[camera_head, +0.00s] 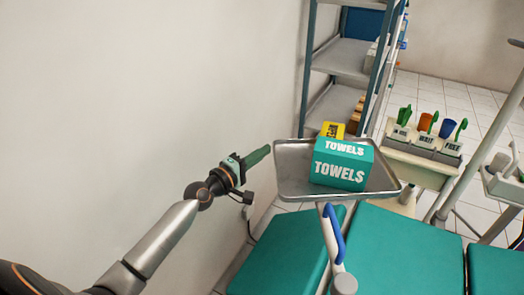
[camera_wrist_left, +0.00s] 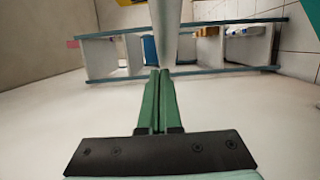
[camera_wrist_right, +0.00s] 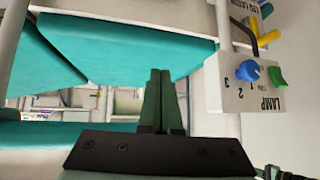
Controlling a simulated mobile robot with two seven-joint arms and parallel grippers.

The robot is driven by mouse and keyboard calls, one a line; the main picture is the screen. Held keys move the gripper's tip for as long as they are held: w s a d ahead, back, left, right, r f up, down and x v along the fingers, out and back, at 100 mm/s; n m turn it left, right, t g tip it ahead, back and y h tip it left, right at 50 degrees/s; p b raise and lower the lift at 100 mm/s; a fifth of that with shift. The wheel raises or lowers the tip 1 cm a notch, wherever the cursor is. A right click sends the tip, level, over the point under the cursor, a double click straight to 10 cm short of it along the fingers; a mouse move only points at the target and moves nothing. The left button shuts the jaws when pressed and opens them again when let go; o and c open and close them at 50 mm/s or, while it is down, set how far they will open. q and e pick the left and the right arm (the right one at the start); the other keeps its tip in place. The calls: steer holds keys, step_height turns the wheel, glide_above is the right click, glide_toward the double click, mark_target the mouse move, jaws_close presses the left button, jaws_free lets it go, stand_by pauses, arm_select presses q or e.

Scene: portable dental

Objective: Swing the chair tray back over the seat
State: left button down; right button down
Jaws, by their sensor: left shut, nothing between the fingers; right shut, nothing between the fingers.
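The metal chair tray (camera_head: 293,165) is at the far left side of the chair, near the wall. It carries a teal towels box (camera_head: 340,172) and a small yellow box (camera_head: 333,130). A pale arm with a blue handle (camera_head: 333,232) stands in front of the tray. The teal chair seat (camera_head: 405,255) fills the bottom right. My left gripper (camera_head: 267,150) is shut and empty, its tips close to the tray's left rim; I cannot tell whether they touch. Its shut fingers show in the left wrist view (camera_wrist_left: 160,75). My right gripper (camera_wrist_right: 160,75) is shut and empty near teal padding.
A shelf rack (camera_head: 345,60) stands behind the tray. A holder with labelled cups and green tools (camera_head: 428,140) is to the right. A white lamp control box (camera_wrist_right: 248,78) with knobs is right of my right gripper. The wall (camera_head: 130,100) is bare on the left.

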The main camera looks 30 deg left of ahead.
mark_target(311, 151)
arm_select(q)
steer(key=shift+w+d, duration=0.1)
arm_select(e)
steer(key=shift+a+f, duration=0.1)
steer(key=shift+f, duration=0.1)
